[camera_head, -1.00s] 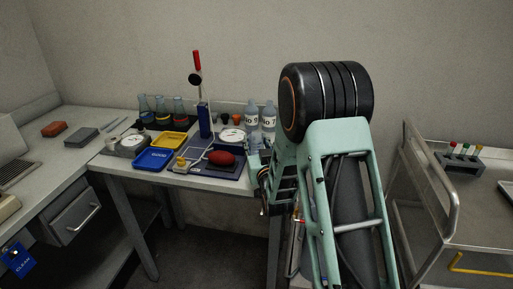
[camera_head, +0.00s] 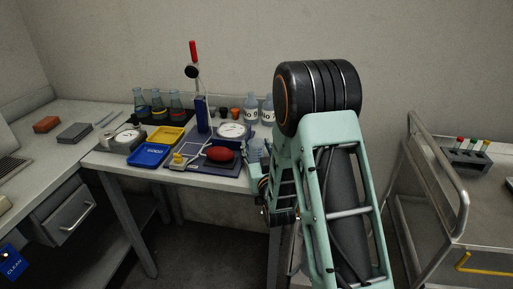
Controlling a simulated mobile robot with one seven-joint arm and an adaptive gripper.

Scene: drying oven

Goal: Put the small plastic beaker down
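A small, pale translucent vessel (camera_head: 256,150), which looks like the plastic beaker, shows at the right end of the bench, just left of my arm. My gripper (camera_head: 257,178) is at the bench's right front edge, right beneath and beside this vessel. My own arm hides much of the gripper. The fingers are too small and covered to tell whether they are closed on the vessel, or whether it touches the bench top.
A blue tray (camera_head: 150,155), a yellow tray (camera_head: 166,135), a red rubber bulb (camera_head: 221,154) and a round dial (camera_head: 231,130) crowd the bench. Labelled bottles (camera_head: 251,109) and flasks (camera_head: 157,103) stand behind. A metal trolley (camera_head: 440,185) is at right.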

